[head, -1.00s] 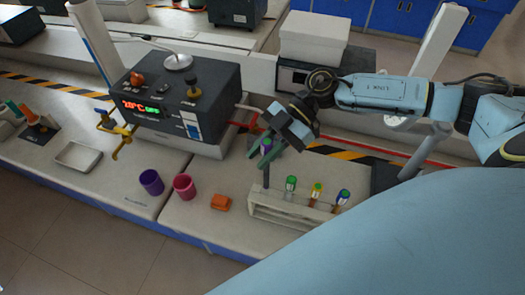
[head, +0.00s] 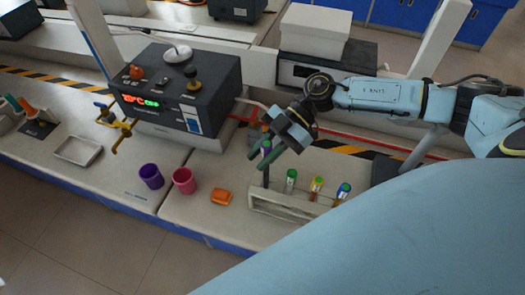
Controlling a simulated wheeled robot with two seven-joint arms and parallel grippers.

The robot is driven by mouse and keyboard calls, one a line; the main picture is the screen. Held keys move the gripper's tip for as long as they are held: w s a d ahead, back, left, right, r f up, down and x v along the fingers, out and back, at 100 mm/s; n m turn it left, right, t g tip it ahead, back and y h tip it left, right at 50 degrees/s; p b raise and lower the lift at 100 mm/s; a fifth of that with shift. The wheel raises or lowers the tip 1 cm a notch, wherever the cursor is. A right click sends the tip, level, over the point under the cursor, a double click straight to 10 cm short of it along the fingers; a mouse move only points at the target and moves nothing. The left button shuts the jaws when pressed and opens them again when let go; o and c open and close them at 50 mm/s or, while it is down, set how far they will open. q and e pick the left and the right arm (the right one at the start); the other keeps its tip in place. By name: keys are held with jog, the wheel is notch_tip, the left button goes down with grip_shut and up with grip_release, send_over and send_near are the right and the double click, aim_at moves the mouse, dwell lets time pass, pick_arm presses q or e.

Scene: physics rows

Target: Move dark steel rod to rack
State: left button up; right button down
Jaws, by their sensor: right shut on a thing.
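The rack also holds tubes with a green cap (head: 291,176), a yellow-green cap (head: 317,184) and a blue cap (head: 344,188). My left gripper is not in view.
An orange block (head: 221,197), a pink cup (head: 184,181) and a purple cup (head: 151,176) stand left of the rack. A dark heater box (head: 175,95) with a red display is behind them. A white tray (head: 78,150) lies further left.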

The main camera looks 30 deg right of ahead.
jog(key=shift+f+b, duration=0.4)
jog(key=shift+f, duration=1.25)
jog(key=shift+f+b, duration=0.45)
jog(key=shift+f, duration=0.9)
jog(key=shift+f, duration=0.2)
jog(key=c, duration=0.7)
grip_release()
jog(key=shift+f, duration=0.1)
